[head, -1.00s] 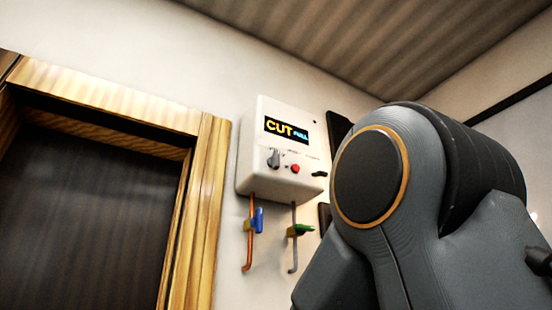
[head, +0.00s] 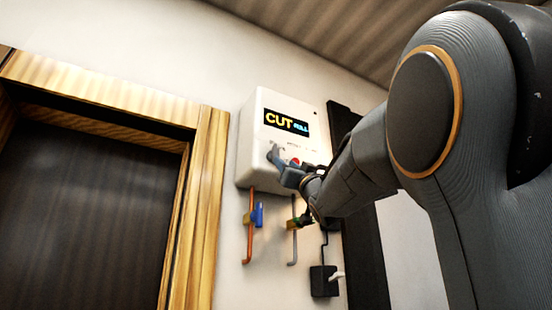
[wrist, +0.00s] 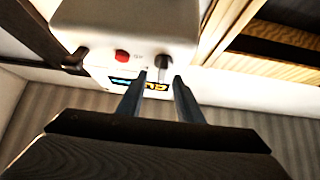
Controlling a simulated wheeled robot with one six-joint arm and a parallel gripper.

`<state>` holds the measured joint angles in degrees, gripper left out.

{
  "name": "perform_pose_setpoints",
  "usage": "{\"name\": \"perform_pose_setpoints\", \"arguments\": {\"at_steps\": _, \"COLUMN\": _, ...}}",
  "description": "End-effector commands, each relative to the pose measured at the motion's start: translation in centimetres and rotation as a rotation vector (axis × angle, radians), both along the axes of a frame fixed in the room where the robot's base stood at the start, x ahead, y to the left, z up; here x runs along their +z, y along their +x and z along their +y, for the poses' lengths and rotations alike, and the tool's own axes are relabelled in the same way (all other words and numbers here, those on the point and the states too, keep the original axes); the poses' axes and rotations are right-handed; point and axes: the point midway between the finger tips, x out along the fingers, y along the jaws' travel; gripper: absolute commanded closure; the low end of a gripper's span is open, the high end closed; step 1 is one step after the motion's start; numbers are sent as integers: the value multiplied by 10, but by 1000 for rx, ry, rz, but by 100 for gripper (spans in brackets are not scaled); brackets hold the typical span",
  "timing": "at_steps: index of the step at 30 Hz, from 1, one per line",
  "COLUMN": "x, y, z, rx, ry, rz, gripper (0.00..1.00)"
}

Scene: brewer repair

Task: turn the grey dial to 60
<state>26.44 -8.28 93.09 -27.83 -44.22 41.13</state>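The white wall box (head: 252,135) has a display (head: 286,123) reading "CUT" in yellow and "FULL" in blue. The grey dial (wrist: 163,66) is on the box's front, beside the red button (wrist: 122,56) in the upside-down wrist view. My gripper (wrist: 161,77) is open, its two fingers apart with the dial between or just beyond the tips; contact cannot be told. In the head view my gripper (head: 282,163) is at the dial and largely hides it, so its setting is unreadable.
Below the box are an orange pipe (head: 249,232) with a blue-handled valve (head: 257,215) and a grey pipe (head: 293,250). A black lever (wrist: 73,60) is on the box. A black socket box (head: 322,281) is lower right. A wooden door frame (head: 208,180) stands left.

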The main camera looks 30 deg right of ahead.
Motion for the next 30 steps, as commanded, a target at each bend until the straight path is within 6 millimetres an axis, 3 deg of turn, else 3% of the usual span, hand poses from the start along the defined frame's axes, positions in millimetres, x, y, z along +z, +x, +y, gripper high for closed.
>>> {"name": "perform_pose_setpoints", "arguments": {"at_steps": 5, "x": 25, "y": -9, "z": 4, "rx": 16, "ry": -24, "rz": -42, "gripper": 67}}
{"name": "perform_pose_setpoints", "arguments": {"at_steps": 16, "x": 61, "y": 27, "z": 6, "rx": 15, "ry": -23, "rz": -40, "gripper": 67}}
{"name": "perform_pose_setpoints", "arguments": {"at_steps": 30, "x": 73, "y": 43, "z": 6, "rx": 13, "ry": -22, "rz": -39, "gripper": 67}}
